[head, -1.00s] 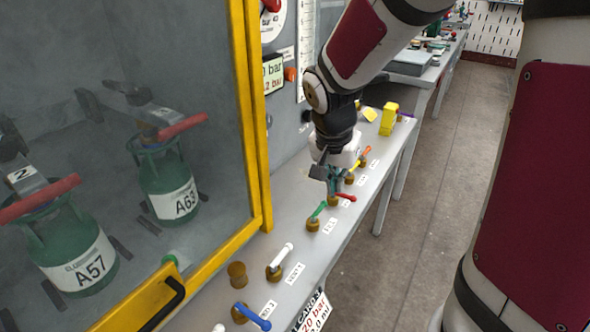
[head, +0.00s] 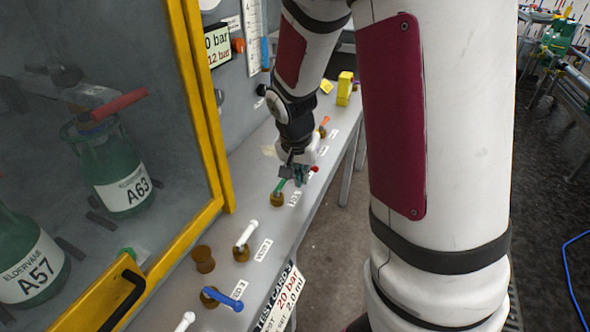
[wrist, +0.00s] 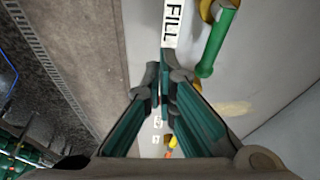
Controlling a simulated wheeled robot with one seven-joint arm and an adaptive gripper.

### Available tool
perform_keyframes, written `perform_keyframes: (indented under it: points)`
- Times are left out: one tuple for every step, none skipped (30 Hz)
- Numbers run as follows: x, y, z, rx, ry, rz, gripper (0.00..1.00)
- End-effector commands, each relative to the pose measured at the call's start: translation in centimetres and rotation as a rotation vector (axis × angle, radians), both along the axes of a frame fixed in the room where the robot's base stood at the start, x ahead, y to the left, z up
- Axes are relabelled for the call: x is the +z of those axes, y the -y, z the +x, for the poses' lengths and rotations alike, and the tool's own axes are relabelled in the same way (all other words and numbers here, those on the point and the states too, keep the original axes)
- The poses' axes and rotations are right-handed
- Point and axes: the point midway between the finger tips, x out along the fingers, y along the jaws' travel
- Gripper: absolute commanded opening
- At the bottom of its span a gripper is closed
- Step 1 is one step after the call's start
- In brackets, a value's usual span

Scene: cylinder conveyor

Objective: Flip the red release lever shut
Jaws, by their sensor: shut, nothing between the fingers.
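The red lever (head: 315,169) shows in the head view as a small red tip just beyond my gripper, on the bench's outer side. Its mount is hidden behind my gripper, so I cannot tell its full angle or whether my fingers touch it. My gripper (head: 297,178) is shut and empty, pointing down low over the bench. In the wrist view its fingertips (wrist: 165,78) are close together, by the FILL label (wrist: 172,15). No red lever can be made out there.
A green lever (head: 279,187) stands close to my gripper and also shows in the wrist view (wrist: 215,45). White (head: 246,233) and blue (head: 222,299) levers are nearer. An orange lever (head: 325,120) and yellow block (head: 345,88) lie beyond. The yellow-framed cabinet (head: 205,120) borders the left.

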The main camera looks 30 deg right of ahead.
Motion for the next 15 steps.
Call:
perform_keyframes:
  points:
    - [-0.1, 0.6, 0.4, -0.005, 0.0, 0.001, 0.0]
    - [-0.2, 0.9, 0.6, -0.004, 0.0, 0.001, 0.0]
    - [-0.3, 1.2, 0.8, -0.003, -0.001, 0.001, 0.0]
    - [-0.3, 1.4, 0.9, -0.003, -0.001, 0.0, 0.0]
    - [-0.3, 1.5, 1.1, -0.002, -0.001, 0.001, 0.0]
    - [-0.3, 1.7, 1.2, -0.001, -0.001, 0.0, 0.0]
    - [-0.3, 1.8, 1.3, -0.001, 0.0, 0.0, 0.0]
    - [-0.4, 1.8, 1.4, 0.0, -0.001, 0.001, 0.0]
    - [-0.4, 1.9, 1.4, 0.0, -0.001, 0.001, 0.0]
    - [-0.4, 1.9, 1.4, 0.0, -0.001, 0.001, 0.0]
    - [-0.4, 2.0, 1.5, 0.0, -0.001, 0.001, 0.0]
    - [-0.4, 2.0, 1.5, 0.0, -0.001, 0.001, 0.0]
    - [-0.4, 2.0, 1.5, 0.0, -0.001, 0.001, 0.0]
    - [-0.4, 2.0, 1.5, 0.0, -0.001, 0.001, 0.0]
    - [-0.4, 2.0, 1.5, 0.0, -0.001, 0.001, 0.0]
